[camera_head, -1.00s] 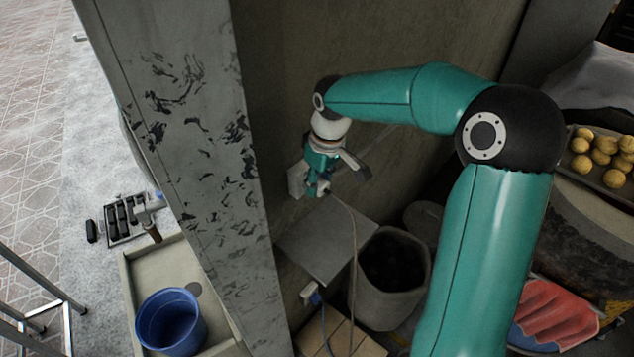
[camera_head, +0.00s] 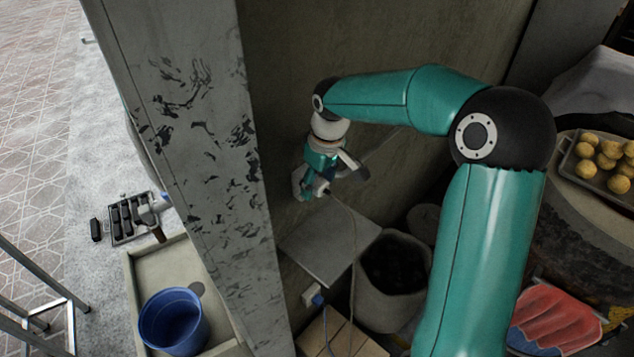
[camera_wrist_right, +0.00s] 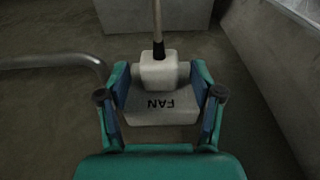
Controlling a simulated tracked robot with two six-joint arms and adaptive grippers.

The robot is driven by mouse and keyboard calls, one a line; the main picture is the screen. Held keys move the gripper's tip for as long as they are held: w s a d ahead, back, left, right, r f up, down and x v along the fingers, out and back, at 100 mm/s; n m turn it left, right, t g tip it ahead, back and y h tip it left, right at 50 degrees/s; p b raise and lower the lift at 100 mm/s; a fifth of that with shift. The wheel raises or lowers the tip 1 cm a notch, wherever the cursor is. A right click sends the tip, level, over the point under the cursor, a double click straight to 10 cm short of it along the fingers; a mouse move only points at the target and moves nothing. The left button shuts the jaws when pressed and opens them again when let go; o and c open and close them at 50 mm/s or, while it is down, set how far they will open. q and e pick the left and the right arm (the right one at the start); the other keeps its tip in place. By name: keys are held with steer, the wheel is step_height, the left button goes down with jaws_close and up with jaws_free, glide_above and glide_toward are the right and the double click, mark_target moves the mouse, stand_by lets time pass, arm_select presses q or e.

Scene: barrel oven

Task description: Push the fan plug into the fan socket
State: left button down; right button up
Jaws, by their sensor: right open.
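The fan socket (camera_wrist_right: 160,112) is a pale box marked FAN, upside down in the right wrist view; its edge shows on the wall in the head view (camera_head: 297,178). The white fan plug (camera_wrist_right: 159,70), with its cable rising from it, is against the socket's face; I cannot tell how deep it sits. In the head view the plug (camera_head: 322,187) is partly hidden by my right gripper (camera_head: 314,191). That gripper, also in the wrist view (camera_wrist_right: 160,98), is open, its fingers apart on either side of the socket and plug with gaps. My left gripper is not in view.
A grey shelf (camera_head: 330,246) is below the socket, with a dark-filled bin (camera_head: 393,272) beside it. The cable (camera_head: 355,240) hangs past the shelf. A concrete pillar (camera_head: 205,160) stands left. A bent metal bar (camera_wrist_right: 60,62) is near the gripper in the wrist view.

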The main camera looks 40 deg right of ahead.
step_height(320, 180, up, 12)
steer(key=s, duration=0.1)
steer(key=shift+s, duration=0.4)
steer(key=shift+d+f, duration=0.1)
steer(key=shift+f, duration=0.05)
stand_by(0.4)
